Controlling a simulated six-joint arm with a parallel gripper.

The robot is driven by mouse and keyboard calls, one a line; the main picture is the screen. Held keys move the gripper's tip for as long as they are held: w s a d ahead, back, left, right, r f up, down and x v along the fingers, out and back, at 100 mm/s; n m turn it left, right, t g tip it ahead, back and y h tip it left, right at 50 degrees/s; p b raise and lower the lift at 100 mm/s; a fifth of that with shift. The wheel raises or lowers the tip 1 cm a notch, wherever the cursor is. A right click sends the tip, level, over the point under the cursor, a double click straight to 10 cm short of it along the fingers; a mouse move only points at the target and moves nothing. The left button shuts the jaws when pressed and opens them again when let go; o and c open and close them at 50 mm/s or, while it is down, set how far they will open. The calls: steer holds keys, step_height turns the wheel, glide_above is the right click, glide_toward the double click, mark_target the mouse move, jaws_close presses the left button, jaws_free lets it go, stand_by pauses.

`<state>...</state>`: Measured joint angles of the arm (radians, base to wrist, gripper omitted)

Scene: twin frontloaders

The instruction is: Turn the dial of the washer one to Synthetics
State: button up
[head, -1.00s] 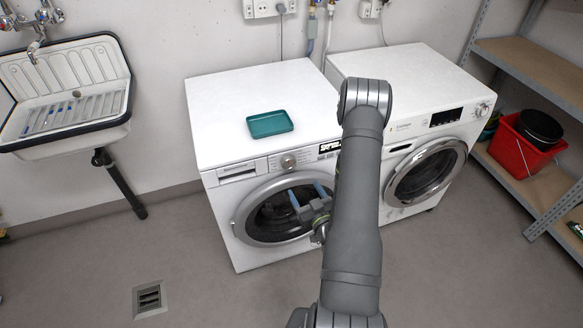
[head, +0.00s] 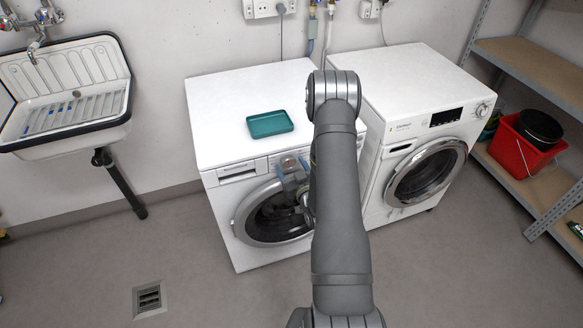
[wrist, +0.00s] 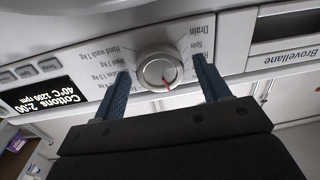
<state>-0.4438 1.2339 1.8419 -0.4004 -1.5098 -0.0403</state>
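The left white washer (head: 240,225) has a round silver dial (head: 289,161) on its front panel. In the wrist view, which is upside down, the dial (wrist: 160,68) has a red pointer mark at its lower edge. Labels around it include Drain, Spin, Hand wash and Wool; I cannot make out Synthetics. The washer's display (wrist: 45,97) reads Cottons 2:00, 40°C, 1200 rpm. My gripper (wrist: 162,82) is open, with one blue finger on each side of the dial and a visible gap to it. My gripper (head: 292,167) is in front of the panel in the head view.
A teal tray (head: 270,123) lies on the left washer. A second white washer (head: 405,85) stands close on the right. A shelf with a red bucket (head: 527,150) is far right, and a sink (head: 65,90) is far left. The floor in front is clear.

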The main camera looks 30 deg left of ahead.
steer(key=c, duration=0.9)
steer(key=shift+m, duration=0.3)
steer(key=m, duration=0.5)
steer(key=shift+f, duration=0.1)
steer(key=m, duration=0.6)
steer(key=shift+t, duration=0.3)
steer(key=shift+m, duration=0.4)
steer(key=o, duration=1)
